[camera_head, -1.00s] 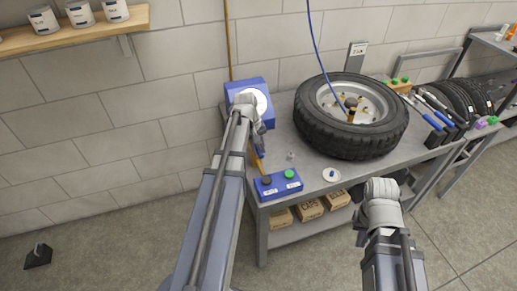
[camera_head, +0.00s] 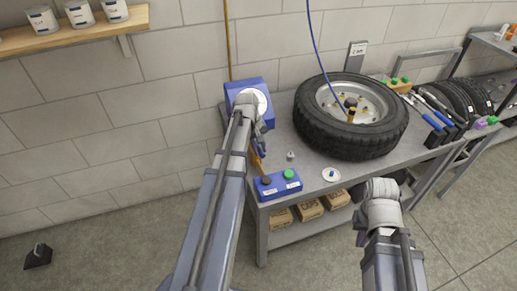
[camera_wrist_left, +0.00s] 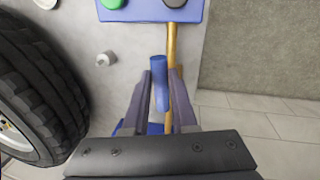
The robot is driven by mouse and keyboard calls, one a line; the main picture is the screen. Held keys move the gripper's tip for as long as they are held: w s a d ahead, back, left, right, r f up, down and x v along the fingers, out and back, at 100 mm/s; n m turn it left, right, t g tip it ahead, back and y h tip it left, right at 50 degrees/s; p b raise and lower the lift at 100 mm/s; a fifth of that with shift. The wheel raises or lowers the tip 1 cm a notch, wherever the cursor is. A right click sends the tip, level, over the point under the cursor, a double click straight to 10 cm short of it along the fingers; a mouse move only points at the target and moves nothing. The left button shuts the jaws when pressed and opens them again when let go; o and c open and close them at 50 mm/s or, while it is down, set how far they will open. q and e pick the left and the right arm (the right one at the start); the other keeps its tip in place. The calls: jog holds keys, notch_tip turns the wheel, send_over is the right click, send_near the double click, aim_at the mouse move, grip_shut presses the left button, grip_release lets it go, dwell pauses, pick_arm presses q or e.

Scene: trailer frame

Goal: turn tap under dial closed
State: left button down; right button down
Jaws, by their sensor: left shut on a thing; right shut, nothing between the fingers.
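The blue dial unit (camera_head: 241,86) stands at the back left of the workbench, its white dial face (camera_head: 262,101) partly hidden by my left wrist. Below it, my left gripper (camera_head: 259,151) is at the tap. In the left wrist view, the blue tap handle (camera_wrist_left: 159,67) stands between the two fingers of my left gripper (camera_wrist_left: 161,92), which is shut on it. A yellow pipe (camera_wrist_left: 172,43) runs just beside the handle. My right arm's wrist shows at the bench's front edge; its fingers are hidden.
A blue box with a green and a dark button (camera_head: 278,187) sits in front of the tap. A wheel with a tyre (camera_head: 350,140) lies to the right. A small metal piece (camera_head: 290,155) and a white disc (camera_head: 331,174) lie on the workbench (camera_head: 310,164).

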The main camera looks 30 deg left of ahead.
pick_arm(q)
jog(key=w+n+y, duration=0.2)
jog(key=w+n, duration=0.5)
jog(key=n, duration=0.9)
jog(key=shift+n+y, duration=0.4)
jog(key=shift+a, duration=0.15)
jog(key=c, duration=0.7)
grip_release()
